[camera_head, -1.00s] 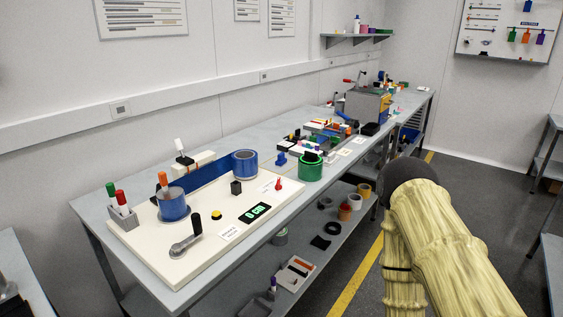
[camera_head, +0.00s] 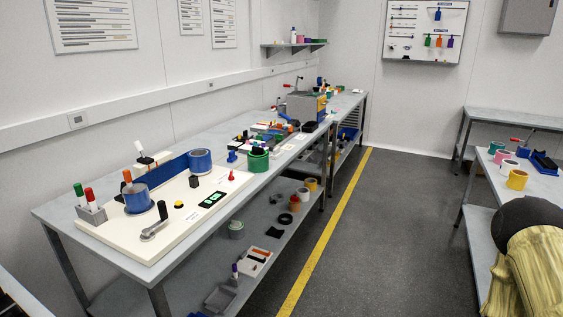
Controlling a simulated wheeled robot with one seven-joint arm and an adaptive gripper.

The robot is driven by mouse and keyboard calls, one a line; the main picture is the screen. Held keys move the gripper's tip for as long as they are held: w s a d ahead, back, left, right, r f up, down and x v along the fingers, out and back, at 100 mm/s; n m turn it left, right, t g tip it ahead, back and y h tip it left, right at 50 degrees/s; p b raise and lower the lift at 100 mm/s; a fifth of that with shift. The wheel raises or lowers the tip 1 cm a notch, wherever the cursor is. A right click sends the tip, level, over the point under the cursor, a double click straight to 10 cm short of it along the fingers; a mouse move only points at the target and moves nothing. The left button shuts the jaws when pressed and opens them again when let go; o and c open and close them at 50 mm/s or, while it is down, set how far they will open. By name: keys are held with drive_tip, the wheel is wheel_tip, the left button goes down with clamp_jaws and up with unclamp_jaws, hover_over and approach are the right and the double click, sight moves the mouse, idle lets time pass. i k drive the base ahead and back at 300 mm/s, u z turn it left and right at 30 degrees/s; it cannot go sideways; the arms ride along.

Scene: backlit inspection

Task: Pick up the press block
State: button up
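I cannot tell for sure which thing is the press block. A small black block (camera_head: 194,182) stands on the white panel (camera_head: 153,248) on the long left bench. A small blue piece (camera_head: 232,156) stands behind it near the panel's far end. A grey and yellow machine (camera_head: 306,105) stands farther along the benches. My arm, in a yellow sleeve with a dark rounded joint, shows at the lower right. My gripper is out of view.
The panel also carries blue rolls (camera_head: 200,162), a black-handled lever (camera_head: 154,222) and a green display (camera_head: 212,199). A marker holder (camera_head: 91,214) is at its near end. Another bench (camera_head: 537,185) with tape rolls is at right. The floor (camera_head: 375,230) between is clear.

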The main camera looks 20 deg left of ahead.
sight(232, 157)
drive_tip(key=z, duration=0.2)
drive_tip(key=i, duration=2)
drive_tip(key=u, duration=0.9)
